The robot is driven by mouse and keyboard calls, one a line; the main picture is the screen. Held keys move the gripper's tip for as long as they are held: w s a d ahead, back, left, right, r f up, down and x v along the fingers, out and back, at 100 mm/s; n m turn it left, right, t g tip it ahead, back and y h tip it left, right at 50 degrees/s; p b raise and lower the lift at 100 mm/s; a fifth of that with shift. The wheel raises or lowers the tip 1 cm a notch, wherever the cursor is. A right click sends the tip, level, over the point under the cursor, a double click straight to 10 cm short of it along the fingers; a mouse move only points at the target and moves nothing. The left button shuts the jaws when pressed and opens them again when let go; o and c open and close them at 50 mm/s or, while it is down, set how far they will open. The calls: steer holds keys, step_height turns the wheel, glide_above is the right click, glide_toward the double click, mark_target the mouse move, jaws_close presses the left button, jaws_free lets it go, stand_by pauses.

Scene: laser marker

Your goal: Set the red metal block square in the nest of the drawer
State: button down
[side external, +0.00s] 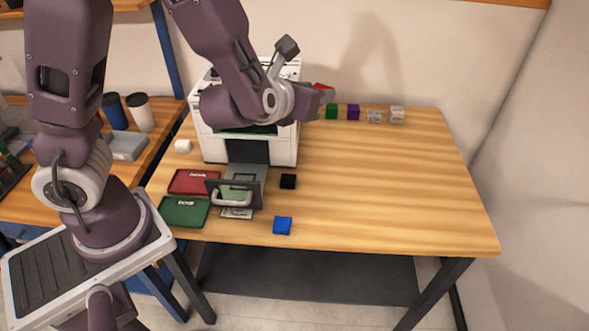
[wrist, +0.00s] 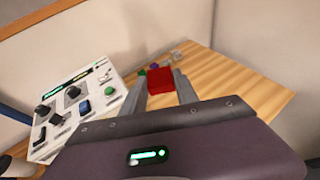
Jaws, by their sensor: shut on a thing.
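My gripper (wrist: 160,88) is shut on the red metal block (wrist: 161,82), which sits between the two fingers in the wrist view. In the side external view the red block (side external: 323,87) shows at the end of my arm, in the air to the right of the white laser marker (side external: 296,148). The drawer (side external: 244,172) is pulled out at the front of the machine, low on the table. Its front panel with a handle (side external: 234,197) stands upright and hides part of the inside. I cannot make out the nest clearly.
Green (side external: 331,112), purple (side external: 353,112) and clear blocks (side external: 397,115) line the back of the table. A black block (side external: 288,181) and a blue block (side external: 283,225) lie right of the drawer. Red (side external: 190,182) and green trays (side external: 184,212) lie left. The table's right side is clear.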

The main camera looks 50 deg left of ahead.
steer(key=a, duration=0.4)
steer(key=shift+s+a, duration=0.1)
steer(key=shift+a, duration=0.05)
step_height(320, 180, up, 5)
steer(key=s+a+n+g+y, duration=0.3)
steer(key=a+n, duration=0.1)
steer(key=a, duration=0.5)
steer(key=s+a+n+g+y, duration=0.3)
steer(key=s+a+n, duration=0.1)
steer(key=a, duration=0.6)
steer(key=s+a+n+g+y, duration=0.3)
steer(key=a, duration=0.6)
steer(key=s+a+n+g+h, duration=0.1)
steer(key=s+a+n+g, duration=0.35)
steer(key=s, duration=0.55)
steer(key=s+a+n+g+h, duration=0.1)
steer(key=s+a+n+g, duration=0.3)
steer(key=s, duration=0.5)
steer(key=s+a+n+g+h, duration=0.1)
steer(key=s+a+n+g, duration=0.3)
steer(key=s, duration=0.6)
steer(key=shift+g, duration=0.55)
steer(key=f, duration=3.2)
steer(key=shift+w+d+f, duration=0.25)
steer(key=shift+d+f, duration=0.05)
